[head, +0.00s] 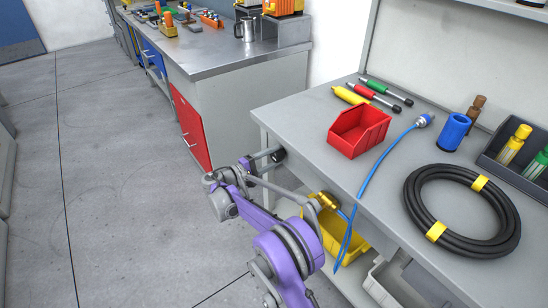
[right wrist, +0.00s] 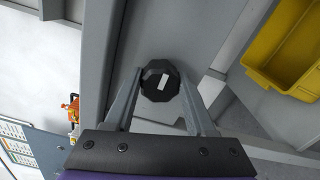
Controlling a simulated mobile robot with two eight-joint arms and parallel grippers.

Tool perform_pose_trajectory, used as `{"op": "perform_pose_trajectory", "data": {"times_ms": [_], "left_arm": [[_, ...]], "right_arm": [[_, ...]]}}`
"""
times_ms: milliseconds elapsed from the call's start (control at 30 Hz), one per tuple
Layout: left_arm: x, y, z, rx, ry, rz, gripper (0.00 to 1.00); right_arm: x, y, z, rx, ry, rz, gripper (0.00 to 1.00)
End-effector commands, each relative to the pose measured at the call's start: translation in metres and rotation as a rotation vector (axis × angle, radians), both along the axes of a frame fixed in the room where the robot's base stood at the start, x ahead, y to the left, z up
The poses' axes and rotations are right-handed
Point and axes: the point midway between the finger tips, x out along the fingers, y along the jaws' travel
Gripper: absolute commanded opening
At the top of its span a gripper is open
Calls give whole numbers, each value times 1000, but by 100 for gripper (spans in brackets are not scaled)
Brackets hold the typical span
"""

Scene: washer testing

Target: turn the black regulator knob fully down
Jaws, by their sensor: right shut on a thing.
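The black regulator knob (right wrist: 160,80) shows in the right wrist view as a dark faceted disc with a white mark on its face, the mark slightly tilted. My right gripper (right wrist: 158,88) has one finger on each side of the knob and is shut on it. In the head view the knob (head: 279,155) is small and dark at the left end of the workbench, just under the tabletop, with my right gripper (head: 268,157) at it and partly hiding it. My left gripper is not in view.
On the workbench (head: 300,108) stand a red bin (head: 358,131), a coiled black hose (head: 410,200) and a blue cup (head: 453,131). A blue air hose (head: 375,175) hangs over the front edge. A yellow bin (head: 345,236) sits below. The floor at left is clear.

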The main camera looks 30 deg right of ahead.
Motion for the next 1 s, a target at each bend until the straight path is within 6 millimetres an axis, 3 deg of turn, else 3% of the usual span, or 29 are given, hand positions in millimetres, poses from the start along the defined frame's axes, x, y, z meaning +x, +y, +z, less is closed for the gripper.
{"op": "perform_pose_trajectory", "data": {"times_ms": [167, 200, 367, 733, 1000], "left_arm": [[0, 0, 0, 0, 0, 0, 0], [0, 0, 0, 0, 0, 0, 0], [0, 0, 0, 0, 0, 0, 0], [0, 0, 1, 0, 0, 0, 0], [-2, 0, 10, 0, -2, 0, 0]], "right_arm": [[0, 1, -1, 2, 0, -1, 0], [0, 1, -1, 2, -1, -1, 57], [0, 1, -1, 2, -1, -1, 86], [0, 6, 0, 1, -1, 2, 86], [-4, 54, 1, 2, -2, 5, 86]]}}
